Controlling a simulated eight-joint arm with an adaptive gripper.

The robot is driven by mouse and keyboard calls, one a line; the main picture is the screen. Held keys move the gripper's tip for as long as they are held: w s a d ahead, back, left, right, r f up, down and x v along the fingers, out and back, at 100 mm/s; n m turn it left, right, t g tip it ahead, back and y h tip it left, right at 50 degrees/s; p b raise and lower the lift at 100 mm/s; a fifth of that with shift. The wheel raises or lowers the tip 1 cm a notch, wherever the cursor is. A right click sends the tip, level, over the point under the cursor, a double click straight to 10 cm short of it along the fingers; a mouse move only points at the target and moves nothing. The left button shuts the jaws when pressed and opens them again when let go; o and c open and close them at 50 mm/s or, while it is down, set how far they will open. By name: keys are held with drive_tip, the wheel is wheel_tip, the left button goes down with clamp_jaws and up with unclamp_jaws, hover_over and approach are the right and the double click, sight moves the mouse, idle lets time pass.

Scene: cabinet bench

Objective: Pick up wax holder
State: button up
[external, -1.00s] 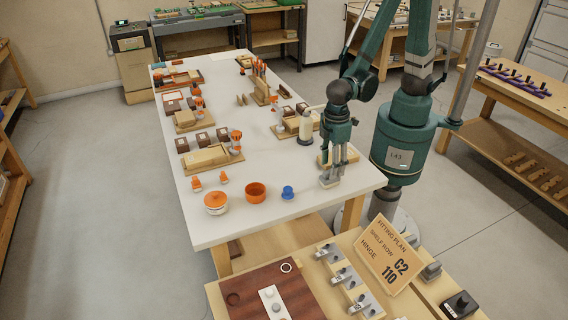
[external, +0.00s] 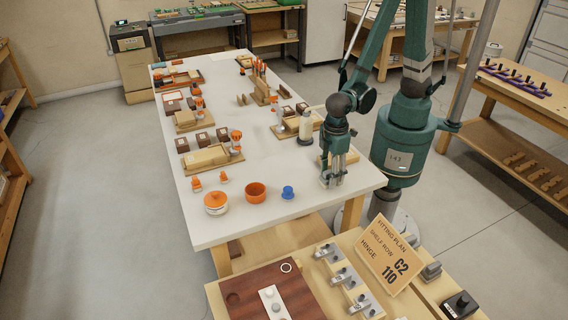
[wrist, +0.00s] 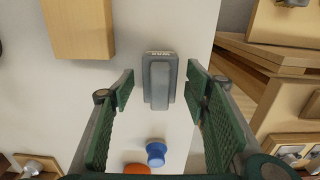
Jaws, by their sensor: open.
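The wax holder appears to be the grey block (wrist: 160,82) with a raised middle bar and small lettering at its far end. It lies flat on the white bench top, near the bench's right edge in the wrist view. My gripper (wrist: 160,90) is open, with one green-padded finger on each side of the block and visible gaps to it. I cannot tell the exact height of the fingertips. In the external view my gripper (external: 332,179) points down at the near right corner of the bench, and its fingers mostly hide the grey block.
A wooden block (wrist: 78,28) lies to the left of the grey block. A blue knobbed piece (external: 288,192) and an orange cup (external: 255,192) stand to the left in the external view. The bench (external: 225,226) ends close to the right of the grey block.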

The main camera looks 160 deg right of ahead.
drive_tip(key=shift+f, duration=0.65)
drive_tip(key=c, duration=1)
drive_tip(key=shift+r, duration=0.15)
drive_tip(key=shift+c, duration=0.2)
drive_tip(key=shift+r+p, duration=1.05)
drive_tip(key=shift+r, duration=3.85)
